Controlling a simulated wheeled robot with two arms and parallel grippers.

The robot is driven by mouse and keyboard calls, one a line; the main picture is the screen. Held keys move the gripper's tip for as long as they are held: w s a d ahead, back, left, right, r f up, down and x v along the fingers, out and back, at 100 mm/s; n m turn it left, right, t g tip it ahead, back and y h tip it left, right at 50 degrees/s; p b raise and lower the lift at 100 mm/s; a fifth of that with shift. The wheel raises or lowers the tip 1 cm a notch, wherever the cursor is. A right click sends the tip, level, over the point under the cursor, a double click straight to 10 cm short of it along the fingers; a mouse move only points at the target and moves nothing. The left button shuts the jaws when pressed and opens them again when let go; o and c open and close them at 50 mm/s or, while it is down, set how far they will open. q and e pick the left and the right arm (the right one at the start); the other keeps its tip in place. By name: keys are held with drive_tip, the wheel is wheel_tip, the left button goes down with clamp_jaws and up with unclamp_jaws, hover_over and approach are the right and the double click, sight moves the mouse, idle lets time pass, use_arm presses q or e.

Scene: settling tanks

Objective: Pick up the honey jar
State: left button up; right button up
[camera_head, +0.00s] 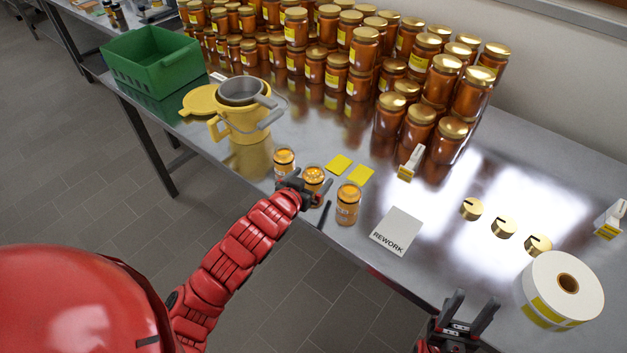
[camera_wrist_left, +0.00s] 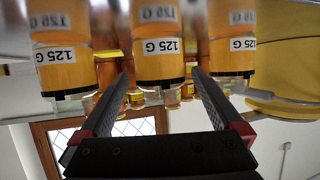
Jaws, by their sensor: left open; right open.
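Three small amber honey jars stand in a row near the front edge of the steel table (camera_head: 404,272): a left one (camera_head: 284,161), a middle one (camera_head: 313,174) and a right one (camera_head: 347,205). My left gripper (camera_head: 305,185) is open at the middle jar and partly covers it. In the left wrist view, which is upside down, the middle jar (camera_wrist_left: 159,70) shows ahead of and between the two open fingers (camera_wrist_left: 160,85), with a "125 G" label. Its neighbours stand to either side, just outside the fingers. My right gripper (camera_head: 468,314) is open and empty near the front edge.
Many large honey jars (camera_head: 430,120) stand stacked behind. A yellow bucket (camera_head: 240,125) and green crate (camera_head: 150,60) stand left. Yellow labels (camera_head: 340,165), a REWORK card (camera_head: 397,230), three gold lids (camera_head: 503,227) and a white roll (camera_head: 560,290) lie to the right.

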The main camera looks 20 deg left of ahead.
use_arm(q)
drive_tip(key=shift+f+p+x, duration=0.2)
drive_tip(key=shift+p+x, duration=0.1)
drive_tip(key=shift+x, duration=1.05)
drive_tip(key=shift+f+p+x, duration=0.2)
drive_tip(key=shift+p+x, duration=0.05)
drive_tip(key=shift+x, duration=1.1)
drive_tip(key=shift+s, duration=0.2)
clamp_jaws()
drive_tip(key=shift+r, duration=0.1)
